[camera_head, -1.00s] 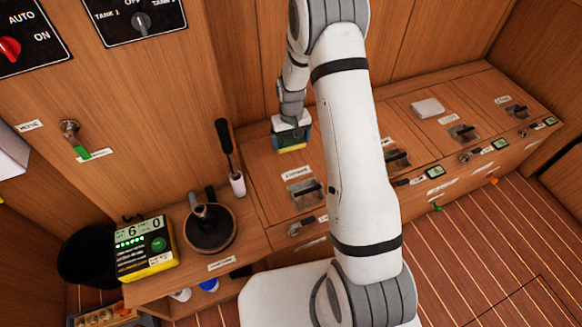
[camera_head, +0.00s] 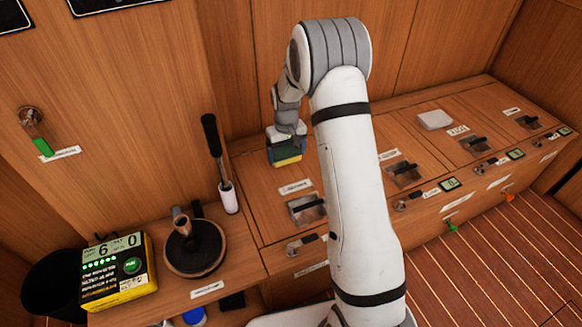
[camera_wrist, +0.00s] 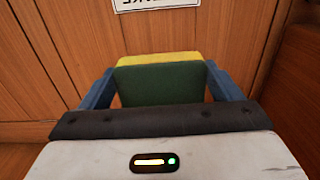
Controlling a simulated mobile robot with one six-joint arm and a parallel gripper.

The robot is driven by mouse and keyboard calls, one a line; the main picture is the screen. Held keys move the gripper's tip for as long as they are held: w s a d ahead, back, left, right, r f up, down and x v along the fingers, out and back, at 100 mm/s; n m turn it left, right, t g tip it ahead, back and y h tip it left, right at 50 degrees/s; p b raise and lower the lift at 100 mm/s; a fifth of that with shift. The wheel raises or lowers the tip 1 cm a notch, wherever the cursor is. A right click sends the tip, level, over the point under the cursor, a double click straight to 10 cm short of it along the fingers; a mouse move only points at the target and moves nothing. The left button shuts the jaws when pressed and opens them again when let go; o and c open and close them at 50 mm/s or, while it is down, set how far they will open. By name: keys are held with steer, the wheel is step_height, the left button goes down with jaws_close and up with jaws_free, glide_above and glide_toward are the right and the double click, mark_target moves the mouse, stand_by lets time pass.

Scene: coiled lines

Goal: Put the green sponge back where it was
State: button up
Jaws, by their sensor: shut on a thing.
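The green sponge (camera_wrist: 160,84), with a yellow layer along one side, is held between the two blue fingers of my gripper (camera_wrist: 160,90) in the wrist view. In the head view my gripper (camera_head: 286,158) is over the left end of the wooden bench top (camera_head: 262,202), close to the back wall. A green and yellow strip of the sponge (camera_head: 288,161) shows below it there. I cannot tell whether the sponge touches the bench top.
A black-handled brush in a white holder (camera_head: 229,197) stands left of my gripper. A round dark pan (camera_head: 195,250) and a yellow-black meter (camera_head: 118,272) are further left. A latch (camera_head: 307,208) lies in front. A white block (camera_head: 435,120) sits further right on the bench.

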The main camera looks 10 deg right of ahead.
mark_target(287, 172)
step_height(287, 172, down, 5)
steer(key=shift+f+b, duration=0.1)
steer(key=shift+b, duration=0.85)
steer(key=o, duration=0.7)
